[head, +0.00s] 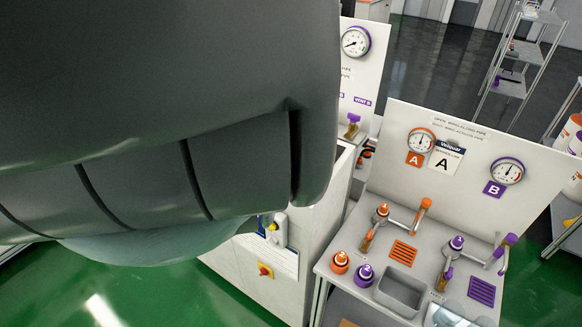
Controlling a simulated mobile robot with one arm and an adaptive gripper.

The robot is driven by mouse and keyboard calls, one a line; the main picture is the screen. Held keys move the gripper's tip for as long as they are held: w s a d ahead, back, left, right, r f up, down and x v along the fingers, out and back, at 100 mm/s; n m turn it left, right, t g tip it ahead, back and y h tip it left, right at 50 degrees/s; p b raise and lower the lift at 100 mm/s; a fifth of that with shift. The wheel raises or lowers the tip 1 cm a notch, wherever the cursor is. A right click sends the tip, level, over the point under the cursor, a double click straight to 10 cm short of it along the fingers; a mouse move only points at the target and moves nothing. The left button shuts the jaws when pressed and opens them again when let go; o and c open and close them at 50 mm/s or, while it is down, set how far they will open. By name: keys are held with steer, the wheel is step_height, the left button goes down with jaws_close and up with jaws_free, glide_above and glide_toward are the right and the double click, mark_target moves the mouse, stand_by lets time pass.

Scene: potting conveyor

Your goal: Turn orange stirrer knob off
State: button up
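On the grey bench at the right, an orange round knob-like piece with a white top (340,262) sits at the front left corner, beside a matching purple piece (365,274). I cannot tell for sure whether the orange piece is the stirrer knob, or how it is turned. Another orange-topped fitting (382,210) and an orange handle (426,203) stand further back on the bench, by the orange grille (403,252). My gripper is not in view. A large dark part of my arm fills the left and hides what lies behind it.
A backboard carries gauges above labels A (421,142) and B (508,172). A grey bin (399,290) is at the bench front. A white cabinet (330,235) with a red-and-yellow switch (265,270) stands left of the bench. Green floor (180,295) is clear at lower left.

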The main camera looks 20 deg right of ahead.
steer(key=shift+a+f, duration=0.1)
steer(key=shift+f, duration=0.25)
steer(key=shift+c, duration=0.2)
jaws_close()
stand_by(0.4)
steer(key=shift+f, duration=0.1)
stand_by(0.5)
